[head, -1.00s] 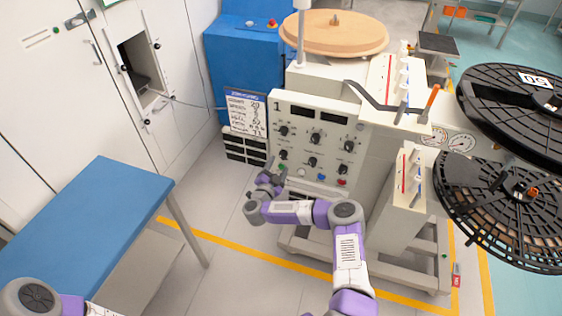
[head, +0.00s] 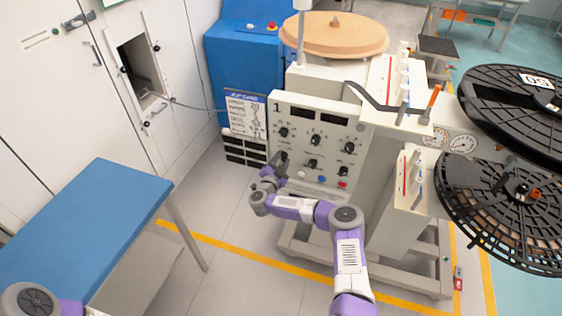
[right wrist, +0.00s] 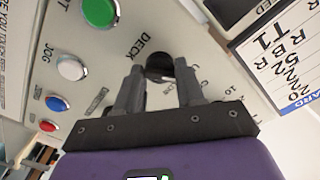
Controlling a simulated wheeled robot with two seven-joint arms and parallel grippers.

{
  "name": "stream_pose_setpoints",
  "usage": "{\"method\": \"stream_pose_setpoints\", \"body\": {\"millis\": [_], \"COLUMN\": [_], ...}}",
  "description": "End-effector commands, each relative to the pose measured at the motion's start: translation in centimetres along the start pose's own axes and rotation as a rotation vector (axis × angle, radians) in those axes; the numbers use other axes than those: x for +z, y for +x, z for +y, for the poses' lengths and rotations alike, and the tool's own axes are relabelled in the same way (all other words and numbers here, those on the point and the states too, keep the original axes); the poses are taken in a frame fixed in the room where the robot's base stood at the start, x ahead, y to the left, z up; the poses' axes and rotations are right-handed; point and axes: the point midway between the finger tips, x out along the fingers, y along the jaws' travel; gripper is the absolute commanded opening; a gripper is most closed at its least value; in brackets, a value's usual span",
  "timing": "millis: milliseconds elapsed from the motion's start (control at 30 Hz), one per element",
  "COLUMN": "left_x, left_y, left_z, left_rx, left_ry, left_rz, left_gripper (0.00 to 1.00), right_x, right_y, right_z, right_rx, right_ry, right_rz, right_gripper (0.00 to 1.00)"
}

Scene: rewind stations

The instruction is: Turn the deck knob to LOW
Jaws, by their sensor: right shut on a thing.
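The deck knob (right wrist: 160,66) is a dark round knob beside the printed word DECK in the right wrist view. My right gripper (right wrist: 158,80) has its two fingers on either side of it and is shut on it. In the head view my right gripper (head: 280,163) is at the lower left of the cream control panel (head: 330,144) and hides the knob. Which mark the knob points to cannot be made out; a scale with small numbers lies partly behind a finger. My left gripper is out of view; only part of my left arm shows at bottom left.
Other dark knobs, such as one at upper left (head: 283,132), sit near on the panel. Green (right wrist: 99,10), white (right wrist: 71,67), blue (right wrist: 57,103) and red (right wrist: 48,126) buttons lie beside the gripper. A blue-topped table (head: 90,215) stands left; large black reels (head: 515,205) are at right.

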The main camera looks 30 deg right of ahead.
Motion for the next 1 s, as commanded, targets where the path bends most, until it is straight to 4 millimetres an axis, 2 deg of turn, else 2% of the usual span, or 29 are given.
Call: {"method": "stream_pose_setpoints", "body": {"millis": [267,467,667,1000], "left_x": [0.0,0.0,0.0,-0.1], "left_y": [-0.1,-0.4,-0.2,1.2], "left_z": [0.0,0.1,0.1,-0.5], "left_rx": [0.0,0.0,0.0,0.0], "left_ry": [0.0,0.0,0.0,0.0], "left_rz": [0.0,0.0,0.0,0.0], "left_gripper": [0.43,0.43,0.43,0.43], "right_x": [0.0,-0.1,0.0,0.1], "right_y": [0.0,0.0,0.0,0.0], "right_z": [-0.1,-0.1,-0.1,0.1], "right_rx": [-0.002,-0.003,-0.003,-0.001], "right_ry": [0.025,0.115,0.277,0.601], "right_rz": [0.0,0.002,0.002,0.001], "right_gripper": [0.07,0.07,0.07,0.07]}}
